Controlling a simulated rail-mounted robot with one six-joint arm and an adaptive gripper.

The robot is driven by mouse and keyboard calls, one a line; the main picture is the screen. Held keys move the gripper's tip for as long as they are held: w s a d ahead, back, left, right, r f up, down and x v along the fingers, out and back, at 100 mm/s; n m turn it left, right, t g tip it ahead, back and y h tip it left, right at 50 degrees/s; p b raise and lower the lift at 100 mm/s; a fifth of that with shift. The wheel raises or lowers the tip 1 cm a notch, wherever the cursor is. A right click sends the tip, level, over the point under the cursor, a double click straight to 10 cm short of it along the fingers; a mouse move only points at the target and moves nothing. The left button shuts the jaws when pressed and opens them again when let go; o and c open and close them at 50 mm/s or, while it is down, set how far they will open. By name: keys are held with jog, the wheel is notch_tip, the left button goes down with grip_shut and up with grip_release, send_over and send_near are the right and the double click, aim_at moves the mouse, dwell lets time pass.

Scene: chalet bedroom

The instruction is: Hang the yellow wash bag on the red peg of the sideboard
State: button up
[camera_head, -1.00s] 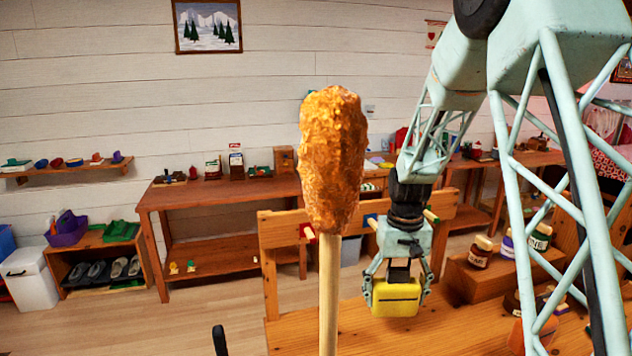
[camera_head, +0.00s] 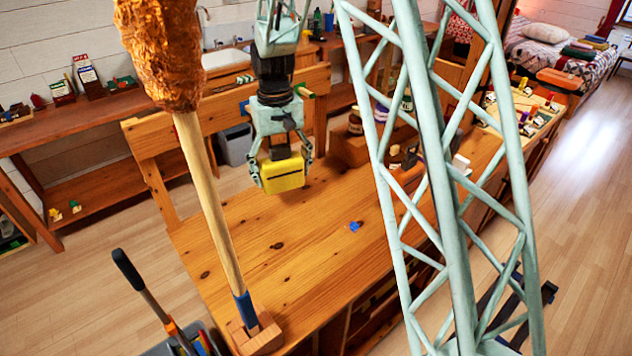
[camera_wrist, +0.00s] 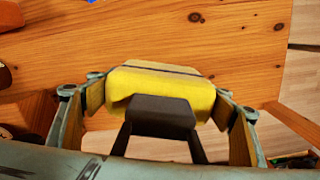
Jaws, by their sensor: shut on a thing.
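The yellow wash bag (camera_head: 283,174) hangs upright in my gripper (camera_head: 282,160), above the wooden sideboard (camera_head: 300,260). My gripper is shut on the bag, which has a dark loop. In the wrist view the bag (camera_wrist: 165,88) sits between the fingers (camera_wrist: 165,105). The sideboard's raised back rail (camera_head: 150,138) is behind the gripper. A blue peg (camera_head: 244,107) and a green peg (camera_head: 305,92) show on this rail.
The orange lumpy head (camera_head: 163,50) on a wooden stick (camera_head: 210,205) rises from a wooden block (camera_head: 256,335) at the front left. A small blue piece (camera_head: 355,226) lies on the sideboard top. Jars (camera_head: 380,108) stand on a wooden step at right. The middle top is mostly clear.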

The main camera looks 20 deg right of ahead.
jog(key=s+d+f+n, duration=0.1)
jog(key=s+d, duration=0.3)
jog(key=s, duration=0.6)
jog(key=s+d+f+n, duration=0.1)
jog(key=s+d, duration=0.3)
jog(key=s, duration=0.5)
jog(key=s+d+f+n, duration=0.2)
jog(key=s+d+f, duration=0.1)
jog(key=s, duration=0.7)
jog(key=shift+s+d+f, duration=0.2)
jog(key=shift+s+d, duration=0.15)
jog(key=shift+d, duration=0.3)
jog(key=shift+w+p, duration=0.2)
jog(key=shift+p, duration=0.2)
jog(key=w+d+p, duration=0.1)
jog(key=w, duration=0.3)
jog(key=w+d+f+p, duration=0.1)
jog(key=w, duration=0.4)
jog(key=w+d+p, duration=0.1)
jog(key=w, duration=0.3)
jog(key=shift+w+d+f, duration=0.15)
jog(key=shift+d+f, duration=0.05)
jog(key=shift+d, duration=0.2)
jog(key=shift+w+d+f, duration=0.1)
jog(key=shift+w+d, duration=0.15)
jog(key=shift+w, duration=0.6)
jog(key=shift+f+b, duration=0.45)
jog(key=shift+f, duration=1.1)
